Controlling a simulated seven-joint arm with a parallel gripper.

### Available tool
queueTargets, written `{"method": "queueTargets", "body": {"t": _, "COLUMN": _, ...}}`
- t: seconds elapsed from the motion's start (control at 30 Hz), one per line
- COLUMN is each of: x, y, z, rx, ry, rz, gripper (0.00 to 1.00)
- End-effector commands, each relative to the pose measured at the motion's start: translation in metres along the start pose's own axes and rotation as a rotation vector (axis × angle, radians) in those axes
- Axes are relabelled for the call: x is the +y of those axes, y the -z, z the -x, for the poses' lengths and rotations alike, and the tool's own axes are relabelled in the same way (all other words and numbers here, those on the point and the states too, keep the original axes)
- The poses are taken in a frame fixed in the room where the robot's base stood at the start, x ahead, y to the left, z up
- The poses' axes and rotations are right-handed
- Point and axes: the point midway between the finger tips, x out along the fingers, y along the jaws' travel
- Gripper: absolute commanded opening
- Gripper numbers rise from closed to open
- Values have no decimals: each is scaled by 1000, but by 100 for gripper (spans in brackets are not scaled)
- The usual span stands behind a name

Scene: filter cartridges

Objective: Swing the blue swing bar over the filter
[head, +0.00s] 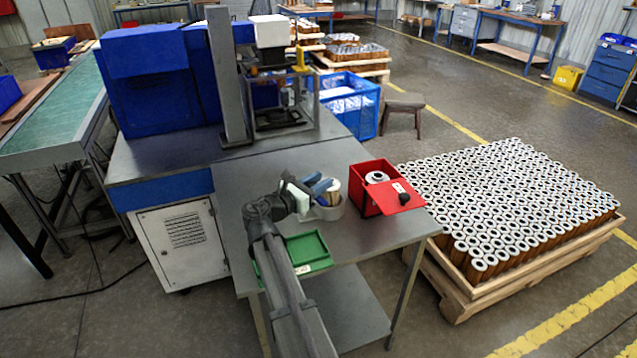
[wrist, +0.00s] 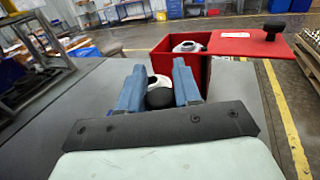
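My gripper (wrist: 159,78) has two blue fingers, one on each side of a round black knob (wrist: 160,98) in the wrist view. The knob nearly fills the gap; whether the fingers press on it I cannot tell. Just beyond it is a white round filter end (wrist: 153,80), partly hidden by the fingers and knob. In the head view my gripper (head: 322,186) is low over the table beside a pale round holder (head: 329,210) with the filter in it. I cannot make out the blue swing bar apart from my blue fingers.
A red box (head: 372,200) stands right of the holder, its red lid (head: 410,199) swung aside, with a white filter (head: 377,178) inside. A green tray (head: 307,249) lies nearer. A press (head: 278,100) stands behind. The table between the holder and press is clear.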

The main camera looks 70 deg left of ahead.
Motion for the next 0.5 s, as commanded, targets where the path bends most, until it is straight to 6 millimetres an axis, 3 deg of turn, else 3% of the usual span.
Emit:
{"method": "queueTargets", "body": {"t": 0.33, "x": 0, "y": 0, "z": 0, "rx": -1, "ry": 0, "rz": 0, "gripper": 0}}
{"method": "queueTargets", "body": {"t": 0.5, "x": 0, "y": 0, "z": 0, "rx": -1, "ry": 0, "rz": 0, "gripper": 0}}
